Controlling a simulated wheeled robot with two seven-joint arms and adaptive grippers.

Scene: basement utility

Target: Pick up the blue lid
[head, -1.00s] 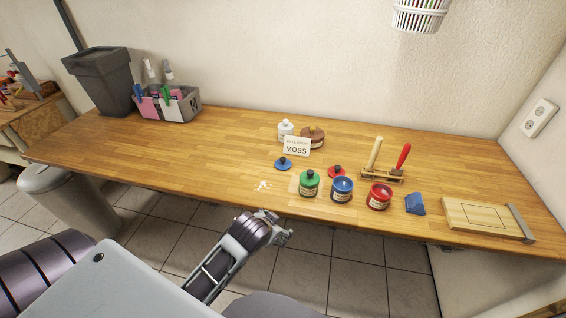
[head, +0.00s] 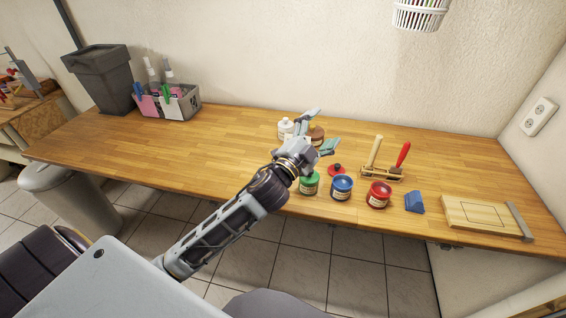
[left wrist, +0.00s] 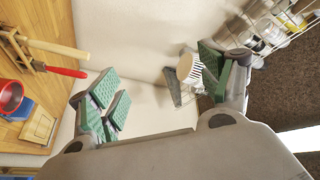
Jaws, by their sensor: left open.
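My left gripper (head: 319,130) is over the middle of the table in the head view, its fingers spread and empty. The blue lid is hidden in the head view behind my left gripper and wrist; the left wrist view does not show it either. In the left wrist view the open fingers (left wrist: 160,90) face the wall, with nothing between them. My right gripper is in neither view.
The table's left half is mostly clear.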

